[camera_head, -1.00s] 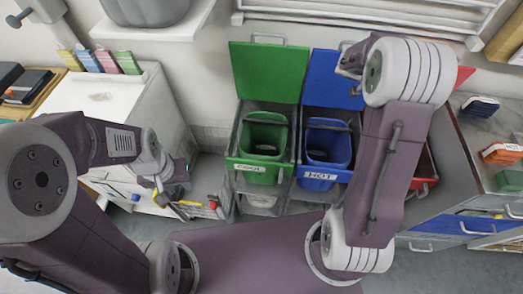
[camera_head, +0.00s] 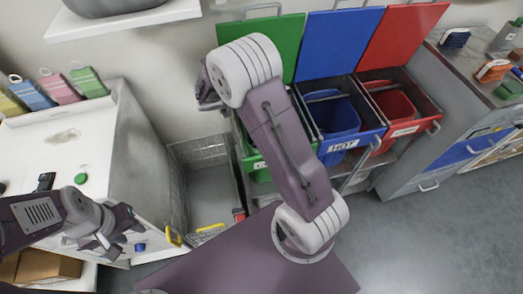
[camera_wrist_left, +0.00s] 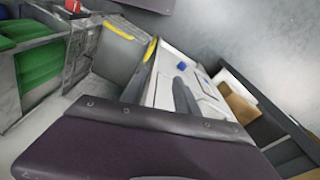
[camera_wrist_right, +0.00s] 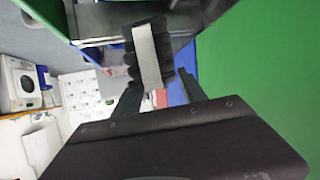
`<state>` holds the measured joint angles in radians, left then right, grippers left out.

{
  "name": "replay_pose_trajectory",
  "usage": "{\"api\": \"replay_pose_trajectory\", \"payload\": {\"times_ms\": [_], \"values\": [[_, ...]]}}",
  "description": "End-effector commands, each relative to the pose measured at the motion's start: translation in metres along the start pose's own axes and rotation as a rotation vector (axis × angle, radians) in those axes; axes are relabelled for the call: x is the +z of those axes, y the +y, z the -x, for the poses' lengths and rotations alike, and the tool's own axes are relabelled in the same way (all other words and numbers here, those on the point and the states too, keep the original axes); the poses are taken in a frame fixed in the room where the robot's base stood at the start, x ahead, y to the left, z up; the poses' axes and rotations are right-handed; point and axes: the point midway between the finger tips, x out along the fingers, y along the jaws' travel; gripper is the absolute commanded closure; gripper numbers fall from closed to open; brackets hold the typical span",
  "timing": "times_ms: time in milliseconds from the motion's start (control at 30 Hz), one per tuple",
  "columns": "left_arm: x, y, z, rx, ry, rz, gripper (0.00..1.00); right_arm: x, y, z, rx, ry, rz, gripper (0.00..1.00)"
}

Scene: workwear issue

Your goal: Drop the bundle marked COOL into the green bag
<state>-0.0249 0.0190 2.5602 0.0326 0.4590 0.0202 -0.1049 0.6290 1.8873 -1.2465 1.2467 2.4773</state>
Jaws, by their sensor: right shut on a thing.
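My right gripper (camera_wrist_right: 160,92) is shut on a dark bundle (camera_wrist_right: 148,55) with a pale grey band; no marking is readable on it. In the head view this gripper is mostly hidden behind my right arm, close to the green bin. The green bag is largely covered by that arm in the head view; a green strip of its bin (camera_head: 250,160) shows below, with its label partly hidden. The raised green lid (camera_head: 278,36) stands behind. My left gripper (camera_head: 105,240) is empty, its fingers apart (camera_wrist_left: 160,90), beside the white cabinet.
A blue bag (camera_head: 336,118) marked HOT and a red bag (camera_head: 393,106) stand to the right, with blue and red lids raised. A grey counter (camera_head: 470,70) with banded bundles is at far right. A white shelf (camera_head: 120,20) overhangs upper left.

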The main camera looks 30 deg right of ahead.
Motion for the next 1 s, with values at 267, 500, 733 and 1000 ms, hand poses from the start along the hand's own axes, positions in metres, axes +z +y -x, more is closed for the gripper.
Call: {"api": "replay_pose_trajectory", "payload": {"times_ms": [267,500,733,1000], "values": [[0.0,0.0,-0.004,0.0,0.001,0.0,0.64,0.02,0.0,-0.01,0.001,0.001,0.003,0.98],[0.001,0.0,-0.008,0.0,0.0,0.0,0.64,0.046,0.0,-0.023,0.0,0.001,0.002,0.98],[0.001,0.0,-0.008,0.0,0.0,0.0,0.64,0.052,0.0,-0.026,0.0,0.001,-0.001,0.98],[0.001,0.0,-0.008,0.0,0.0,0.0,0.64,0.052,0.0,-0.026,0.0,0.0,-0.001,0.26]]}}
